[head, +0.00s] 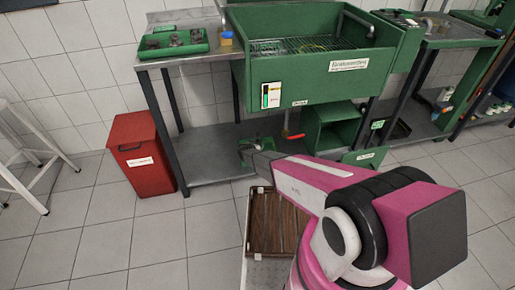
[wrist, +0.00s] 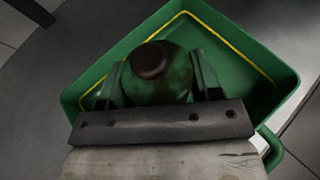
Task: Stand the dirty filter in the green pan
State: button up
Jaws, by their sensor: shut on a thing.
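The dirty filter (wrist: 158,72), a green cylinder with dark stains and a brown round end, shows in the wrist view. My gripper (wrist: 157,88) is shut on it, one finger on each side. The green pan (wrist: 245,68), with a yellow line around its inside, lies behind and around the filter in this view. I cannot tell whether the filter touches the pan floor. In the head view my gripper (head: 248,153) reaches low to the lower shelf at the pan (head: 265,143); the filter is too small to make out there.
The lower shelf (head: 215,165) is under a green washing sink (head: 310,75). A table leg (head: 163,135) and a red bin (head: 143,155) stand to the left. An open green box (head: 332,125) sits right of the pan. A brown slatted tray (head: 272,225) is in front.

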jog(key=shift+f, duration=1.05)
jog(key=shift+f, duration=0.15)
jog(key=o, duration=1)
